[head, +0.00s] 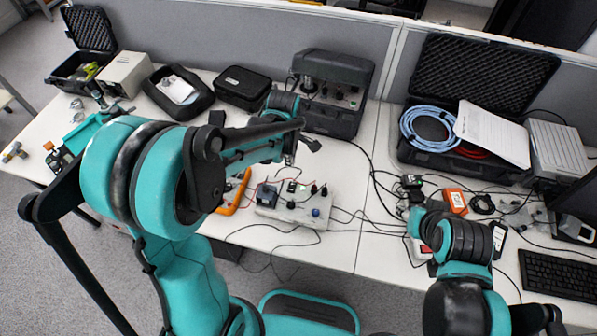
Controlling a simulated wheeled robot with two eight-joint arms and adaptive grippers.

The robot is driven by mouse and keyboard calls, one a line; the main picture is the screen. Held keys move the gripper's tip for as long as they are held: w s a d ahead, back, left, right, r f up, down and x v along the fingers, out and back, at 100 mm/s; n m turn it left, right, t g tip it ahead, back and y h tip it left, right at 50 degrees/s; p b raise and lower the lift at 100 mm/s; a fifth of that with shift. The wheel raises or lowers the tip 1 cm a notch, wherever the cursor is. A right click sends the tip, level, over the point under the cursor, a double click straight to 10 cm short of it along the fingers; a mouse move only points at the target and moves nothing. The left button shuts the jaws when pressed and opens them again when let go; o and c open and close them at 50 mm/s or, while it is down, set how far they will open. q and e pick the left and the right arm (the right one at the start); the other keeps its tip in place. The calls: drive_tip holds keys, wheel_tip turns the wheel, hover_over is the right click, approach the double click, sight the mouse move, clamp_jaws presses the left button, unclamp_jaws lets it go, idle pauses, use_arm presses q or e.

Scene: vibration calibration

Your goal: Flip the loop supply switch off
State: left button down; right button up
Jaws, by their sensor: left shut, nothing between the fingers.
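A white control box (290,211) with several dark knobs, a blue knob (316,212) and plugged-in red and black leads sits at the table's front edge, centre. I cannot tell which of its small parts is the loop supply switch. My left gripper (296,153) is above and behind this box, apart from it, its fingers shut and empty. My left arm covers the area left of it. My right gripper (412,192) is low over the table to the right of the box, among cables; its fingers are too small and covered to read.
A dark instrument case (332,95) stands behind the box. An orange-framed meter (233,192) lies to its left. An open case with blue hose (428,128), an orange device (455,201) and a keyboard (560,276) are at right. Cables cross the table; a grey partition closes the back.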

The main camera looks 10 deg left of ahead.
sight(293, 184)
use_arm(q)
drive_tip(key=shift+s+a, duration=0.1)
drive_tip(key=f+b, duration=0.1)
drive_tip(key=f, duration=0.3)
drive_tip(key=w+f+b, duration=0.1)
drive_tip(key=f+b, duration=0.1)
drive_tip(key=f, duration=0.3)
drive_tip(key=f+b, duration=0.2)
drive_tip(key=f, duration=0.2)
drive_tip(key=shift+w+f, duration=0.35)
drive_tip(key=shift+f, duration=0.05)
drive_tip(key=shift+w+f+b, duration=0.25)
drive_tip(key=shift+f+b, duration=0.35)
drive_tip(key=shift+b, duration=0.2)
drive_tip(key=shift+s+r, duration=0.15)
drive_tip(key=shift+r, duration=0.15)
